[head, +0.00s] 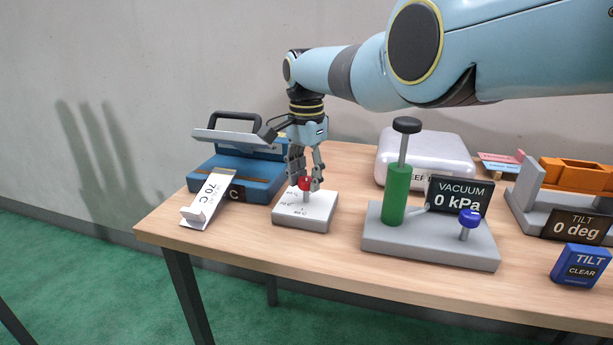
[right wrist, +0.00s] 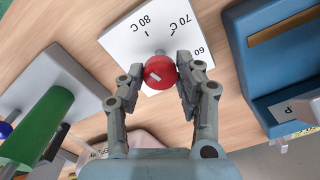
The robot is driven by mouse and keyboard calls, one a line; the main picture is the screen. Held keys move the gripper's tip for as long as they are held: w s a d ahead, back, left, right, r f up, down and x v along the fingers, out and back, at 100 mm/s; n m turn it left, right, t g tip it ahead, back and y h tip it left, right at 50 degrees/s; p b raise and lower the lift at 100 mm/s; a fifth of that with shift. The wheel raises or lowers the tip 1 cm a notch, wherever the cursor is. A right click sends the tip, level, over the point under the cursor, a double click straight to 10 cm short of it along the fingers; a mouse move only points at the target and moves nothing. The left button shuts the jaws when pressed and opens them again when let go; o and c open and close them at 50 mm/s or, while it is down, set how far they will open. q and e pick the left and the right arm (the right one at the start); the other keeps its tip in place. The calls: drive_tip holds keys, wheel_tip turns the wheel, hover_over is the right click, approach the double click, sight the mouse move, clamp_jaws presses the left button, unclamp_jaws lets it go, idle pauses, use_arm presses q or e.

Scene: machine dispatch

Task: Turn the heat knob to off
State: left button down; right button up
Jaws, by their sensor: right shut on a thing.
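The heat knob is a red knob (head: 305,183) on a white block (head: 290,215) marked with temperatures, standing near the table's left part. In the right wrist view the red knob (right wrist: 160,72) sits between the fingers, and its white dial plate (right wrist: 118,38) shows 80 C, 70 C and 60. A small light mark shows on the knob. My right gripper (head: 305,178) points down over the block and is shut on the knob; it also shows in the right wrist view (right wrist: 161,84). An off mark cannot be made out. My left gripper is not in view.
A blue press-like device (head: 240,175) with a raised lid stands left of the block, with a white 70 C stand (head: 207,199) before it. Right are a grey base (head: 430,246) with a green cylinder (head: 396,196) and a vacuum display (head: 459,195). A white case (head: 425,150) stands behind.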

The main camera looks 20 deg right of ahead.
sight(306, 178)
drive_tip(key=shift+m, duration=1.5)
drive_tip(key=o, duration=1.1)
drive_tip(key=shift+o, duration=0.2)
drive_tip(key=shift+r, duration=0.1)
wheel_tip(306, 178, up, 12)
